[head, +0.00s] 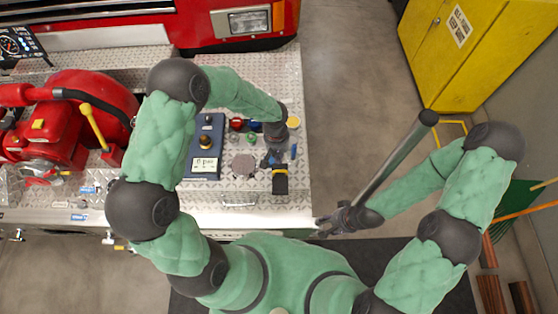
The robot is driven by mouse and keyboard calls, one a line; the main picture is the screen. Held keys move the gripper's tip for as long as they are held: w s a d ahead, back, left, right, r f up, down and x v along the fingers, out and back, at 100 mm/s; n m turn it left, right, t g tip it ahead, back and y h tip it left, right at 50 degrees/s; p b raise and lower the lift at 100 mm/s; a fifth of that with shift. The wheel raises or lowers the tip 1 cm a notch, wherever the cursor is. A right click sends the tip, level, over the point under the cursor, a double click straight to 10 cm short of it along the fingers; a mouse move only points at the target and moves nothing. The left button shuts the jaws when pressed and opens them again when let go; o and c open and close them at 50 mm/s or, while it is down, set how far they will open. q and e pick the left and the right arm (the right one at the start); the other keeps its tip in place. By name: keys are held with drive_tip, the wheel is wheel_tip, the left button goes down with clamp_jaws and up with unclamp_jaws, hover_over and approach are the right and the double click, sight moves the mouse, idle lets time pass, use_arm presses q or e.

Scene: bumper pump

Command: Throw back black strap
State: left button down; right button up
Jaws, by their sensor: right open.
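My right gripper (324,226) is open, low in front of the bumper's right front corner, apart from the strap.
A red pump (60,135) with a yellow lever stands at left on the bumper. A dark blue control box (206,148) and several colored knobs sit near my left gripper. A grey pole (398,155) rises beside my right forearm. A yellow cabinet (470,45) stands back right.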

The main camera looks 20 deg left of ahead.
use_arm(q)
wheel_tip(320, 180, up, 11)
drive_tip(key=w+b, duration=0.1)
drive_tip(key=shift+a, duration=0.4)
use_arm(e)
drive_tip(key=shift+w+f, duration=0.2)
drive_tip(key=shift+f, duration=0.2)
